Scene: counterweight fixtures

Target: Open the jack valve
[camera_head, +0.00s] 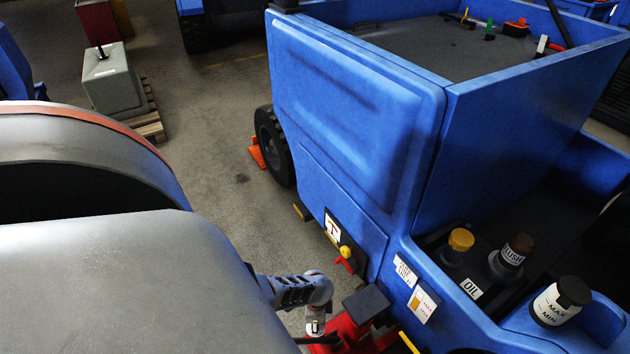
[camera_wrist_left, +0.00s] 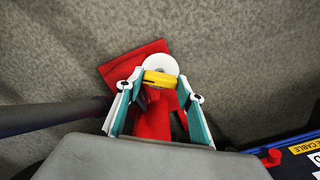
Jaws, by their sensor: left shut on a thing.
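The red jack (camera_head: 345,332) sits on the floor beside the blue vehicle, partly cut off at the lower edge of the head view. In the left wrist view its red body (camera_wrist_left: 152,118) stands between my fingers, with a white round disc (camera_wrist_left: 161,62) at its far end. A yellow piece, apparently the jack valve (camera_wrist_left: 160,78), lies across the disc. My left gripper (camera_wrist_left: 161,84) is shut on this yellow piece, a finger on each side. In the head view my left arm reaches down to the jack, and the fingers are not clear there. My right gripper is not in view.
The blue vehicle (camera_head: 340,110) stands close to the right of the jack. A yellow-and-red knob (camera_head: 346,254) sticks out of its side. A dark bar (camera_wrist_left: 55,115) runs beside my left gripper. Grey floor (camera_head: 225,150) is open further back.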

